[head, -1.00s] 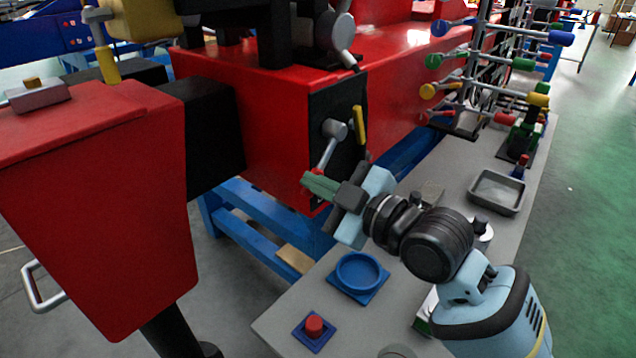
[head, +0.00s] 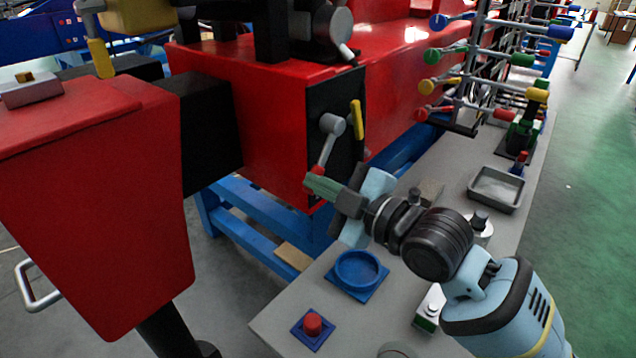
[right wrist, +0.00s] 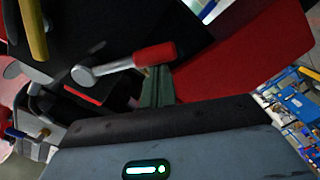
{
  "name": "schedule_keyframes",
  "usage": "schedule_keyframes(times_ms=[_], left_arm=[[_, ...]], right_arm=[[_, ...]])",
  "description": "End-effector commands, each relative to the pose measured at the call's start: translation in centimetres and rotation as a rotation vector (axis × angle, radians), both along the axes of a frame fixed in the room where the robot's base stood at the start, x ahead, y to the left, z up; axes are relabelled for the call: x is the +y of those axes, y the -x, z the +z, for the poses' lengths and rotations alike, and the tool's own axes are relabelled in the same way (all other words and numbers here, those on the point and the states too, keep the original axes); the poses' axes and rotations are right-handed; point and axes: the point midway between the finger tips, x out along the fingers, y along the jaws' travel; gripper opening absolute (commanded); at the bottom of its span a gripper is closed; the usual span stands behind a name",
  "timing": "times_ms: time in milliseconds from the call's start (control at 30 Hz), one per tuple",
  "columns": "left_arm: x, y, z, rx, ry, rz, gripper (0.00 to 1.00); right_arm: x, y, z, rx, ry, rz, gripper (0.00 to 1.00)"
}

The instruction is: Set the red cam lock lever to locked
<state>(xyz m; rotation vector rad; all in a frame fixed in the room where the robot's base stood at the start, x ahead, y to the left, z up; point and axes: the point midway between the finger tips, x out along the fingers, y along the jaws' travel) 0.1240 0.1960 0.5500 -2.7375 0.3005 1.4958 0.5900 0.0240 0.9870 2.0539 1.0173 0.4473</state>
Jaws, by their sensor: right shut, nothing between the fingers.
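The red cam lock lever (head: 322,158) hangs from a grey round hub (head: 331,124) on a black plate on the red machine's side. Its grey arm slants down and left to a red grip. In the right wrist view the red grip (right wrist: 155,54) points right from the hub. My right gripper (head: 322,188) is shut and empty, its green fingers just below the grip's lower end. In the right wrist view the fingers (right wrist: 158,86) overlap the grip's underside; I cannot tell whether they touch. My left gripper is not in view.
A yellow lever (head: 357,119) sits right of the hub on the same plate. A blue round dish (head: 359,270), a red button (head: 312,324) and a grey tray (head: 496,190) are on the bench. A rack of coloured handles (head: 480,85) stands behind.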

Motion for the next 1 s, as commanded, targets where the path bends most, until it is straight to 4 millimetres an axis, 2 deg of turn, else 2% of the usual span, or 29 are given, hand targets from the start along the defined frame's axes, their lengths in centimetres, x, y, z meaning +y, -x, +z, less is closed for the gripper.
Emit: schedule_keyframes(times_ms=[400, 700, 1000], left_arm=[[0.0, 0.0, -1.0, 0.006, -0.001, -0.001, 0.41], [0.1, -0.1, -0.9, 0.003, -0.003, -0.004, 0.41], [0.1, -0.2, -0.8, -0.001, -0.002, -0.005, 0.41]], right_arm=[[-1.7, -2.2, -2.3, -0.271, 0.204, -0.004, 0.0], [-2.6, -3.5, -3.0, -0.426, 0.314, -0.004, 0.0], [-3.0, -4.1, -3.2, -0.495, 0.362, -0.003, 0.0]])
